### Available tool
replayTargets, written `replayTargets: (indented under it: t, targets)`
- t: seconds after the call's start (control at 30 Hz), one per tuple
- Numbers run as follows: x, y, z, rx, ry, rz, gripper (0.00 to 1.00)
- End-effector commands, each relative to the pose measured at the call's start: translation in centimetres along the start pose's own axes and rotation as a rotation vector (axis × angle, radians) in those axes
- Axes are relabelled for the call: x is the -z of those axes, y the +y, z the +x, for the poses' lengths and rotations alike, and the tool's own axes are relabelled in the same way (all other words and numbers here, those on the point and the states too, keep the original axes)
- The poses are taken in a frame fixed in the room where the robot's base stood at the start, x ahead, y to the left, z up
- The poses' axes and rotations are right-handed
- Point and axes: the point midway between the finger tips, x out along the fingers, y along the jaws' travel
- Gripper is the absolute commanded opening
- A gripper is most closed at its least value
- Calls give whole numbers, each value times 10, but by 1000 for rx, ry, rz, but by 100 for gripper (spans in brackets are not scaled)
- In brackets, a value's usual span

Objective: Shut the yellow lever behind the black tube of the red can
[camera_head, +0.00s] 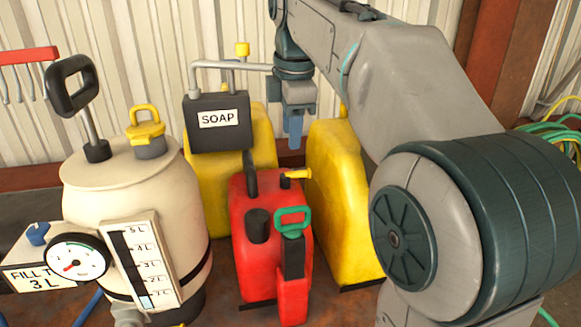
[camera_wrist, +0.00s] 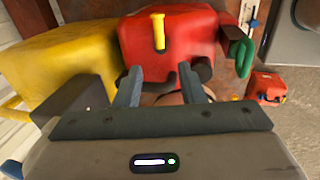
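The red can (camera_head: 258,188) stands on the bench in the middle of the head view, and its top shows in the wrist view (camera_wrist: 180,62). Its yellow lever (camera_head: 299,174) sticks out sideways from a small black base; it also shows in the wrist view (camera_wrist: 158,32). A black tube (camera_head: 251,178) rises from the can's top, and dark curved parts (camera_wrist: 203,70) show near my fingertips in the wrist view. My gripper (camera_head: 294,135) is above and behind the can, with its fingers (camera_wrist: 161,88) apart and nothing visible held. Contact cannot be told.
Yellow cans (camera_head: 340,200) stand behind and right of the red can. A black SOAP box (camera_head: 218,122) with a grey pipe is left of my gripper. A cream tank (camera_head: 135,200) stands left. A green handle (camera_head: 291,221) rises at the red can's front.

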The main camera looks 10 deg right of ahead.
Motion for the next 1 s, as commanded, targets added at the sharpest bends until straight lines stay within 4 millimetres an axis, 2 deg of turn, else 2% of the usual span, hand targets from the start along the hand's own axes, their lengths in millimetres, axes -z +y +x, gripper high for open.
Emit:
replayTargets:
  t: [0.03, 0.2, 0.4, 0.6, 0.87, 0.9, 1.0]
  targets:
    - [0, -1, 14, 3, 0, 0, 36]
    - [-1, -1, 50, 2, 0, 3, 36]
    - [-2, -1, 81, 2, -1, 6, 36]
    - [-3, 0, 94, 0, -1, 7, 36]
    - [-3, 0, 95, -1, -1, 7, 36]
    - [-3, 0, 94, -1, -1, 7, 30]
    - [-3, 0, 94, -1, -1, 7, 3]
